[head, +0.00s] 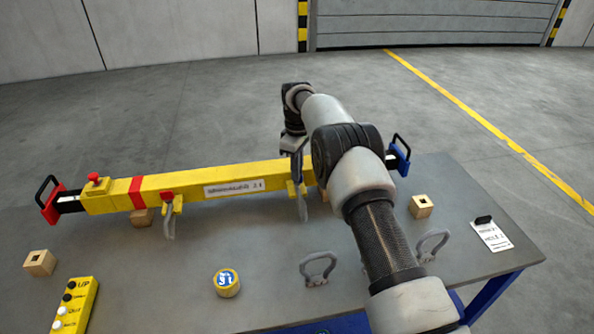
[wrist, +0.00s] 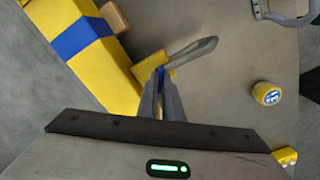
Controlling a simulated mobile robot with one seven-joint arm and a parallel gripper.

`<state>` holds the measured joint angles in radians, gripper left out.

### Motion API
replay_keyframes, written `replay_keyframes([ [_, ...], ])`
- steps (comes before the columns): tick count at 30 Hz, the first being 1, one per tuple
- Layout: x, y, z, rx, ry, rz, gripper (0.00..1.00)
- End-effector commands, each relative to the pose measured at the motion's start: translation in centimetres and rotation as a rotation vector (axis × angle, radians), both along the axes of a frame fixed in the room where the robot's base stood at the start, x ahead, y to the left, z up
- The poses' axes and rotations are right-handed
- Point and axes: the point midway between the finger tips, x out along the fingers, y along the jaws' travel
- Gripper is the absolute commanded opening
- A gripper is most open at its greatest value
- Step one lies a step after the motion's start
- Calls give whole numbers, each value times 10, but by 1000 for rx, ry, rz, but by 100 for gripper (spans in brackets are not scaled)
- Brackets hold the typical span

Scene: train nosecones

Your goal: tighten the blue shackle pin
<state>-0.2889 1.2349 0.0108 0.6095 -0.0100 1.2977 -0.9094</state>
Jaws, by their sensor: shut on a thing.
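The yellow spreader beam (head: 215,181) lies across the table, with a red end on the left and a blue end (head: 400,155) on the right. My gripper (head: 297,178) points down at the right part of the beam. In the wrist view my gripper (wrist: 161,80) is shut on the blue shackle pin (wrist: 160,71), of which only a small blue bit shows between the fingertips. The grey shackle (wrist: 192,51) hangs beside the yellow lug there; it also shows in the head view (head: 303,207). How far the pin is threaded in is hidden.
A second shackle (head: 169,222) with a red pin (head: 167,195) hangs on the left. Loose grey shackles (head: 318,270), a yellow round tin (head: 227,283), a button pendant (head: 74,306), wooden blocks (head: 40,262) and a white tag (head: 491,235) lie on the table.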

Motion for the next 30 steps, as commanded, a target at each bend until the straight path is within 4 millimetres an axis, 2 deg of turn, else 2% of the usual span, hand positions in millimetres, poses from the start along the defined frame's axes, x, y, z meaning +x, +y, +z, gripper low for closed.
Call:
replay_keyframes([
  [30, 1, 0, 2, 0, -2, -963, 0],
])
